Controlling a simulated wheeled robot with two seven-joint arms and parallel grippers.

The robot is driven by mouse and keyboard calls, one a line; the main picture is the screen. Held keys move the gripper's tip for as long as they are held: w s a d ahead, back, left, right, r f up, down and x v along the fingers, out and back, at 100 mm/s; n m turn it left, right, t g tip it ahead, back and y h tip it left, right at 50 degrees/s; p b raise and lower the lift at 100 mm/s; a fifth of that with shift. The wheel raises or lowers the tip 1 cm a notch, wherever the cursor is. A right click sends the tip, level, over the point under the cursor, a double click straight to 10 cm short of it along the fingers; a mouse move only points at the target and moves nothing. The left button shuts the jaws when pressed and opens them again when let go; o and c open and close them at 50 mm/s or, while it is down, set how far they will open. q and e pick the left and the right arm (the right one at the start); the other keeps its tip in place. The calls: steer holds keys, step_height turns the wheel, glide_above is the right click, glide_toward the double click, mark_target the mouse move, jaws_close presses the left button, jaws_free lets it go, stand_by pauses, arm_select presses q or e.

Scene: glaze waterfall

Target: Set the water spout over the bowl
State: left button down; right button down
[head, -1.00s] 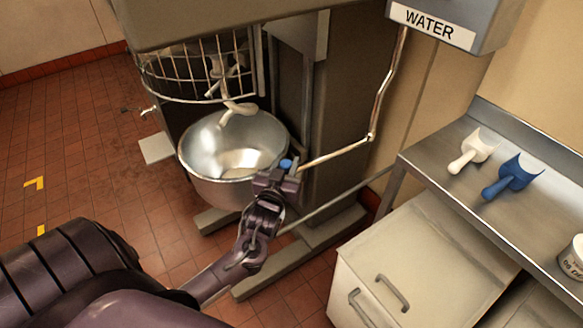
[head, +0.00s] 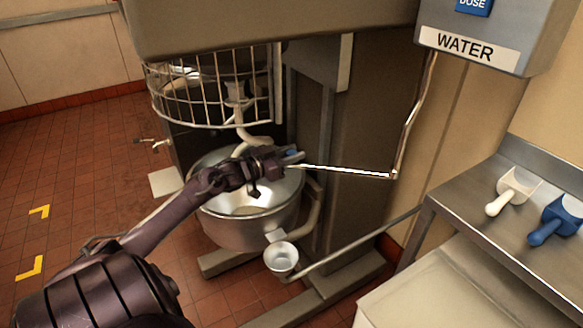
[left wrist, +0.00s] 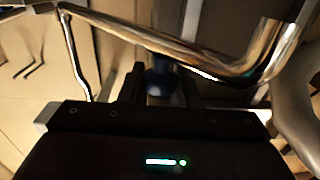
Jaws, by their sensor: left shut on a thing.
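The water spout (head: 345,171) is a thin shiny pipe. It runs down from the WATER box, bends at an elbow, and reaches left towards the mixer bowl. The steel bowl (head: 250,232) stands under the mixer. My left gripper (head: 290,156) is shut on the blue grip near the spout's free end, above the right back part of the bowl in the head view. In the left wrist view, the chrome pipe (left wrist: 165,45) crosses above the blue grip (left wrist: 160,78), which sits between the fingers. My right gripper is not in view.
A wire guard (head: 215,95) and a pale mixing hook (head: 245,130) are close to my gripper. A small cup-shaped drain (head: 281,259) stands in front of the bowl. The WATER box (head: 475,40) is on the right. A steel counter (head: 470,205) holds two scoops.

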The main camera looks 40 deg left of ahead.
arm_select(q)
steer(key=shift+w+a+m+h+b, duration=0.3)
steer(key=shift+w+a+h+b, duration=0.15)
steer(key=shift+w+b, duration=0.25)
steer(key=c, duration=1.1)
jaws_free()
steer(key=v, duration=0.8)
steer(key=shift+r, duration=0.1)
steer(key=shift+w, duration=0.1)
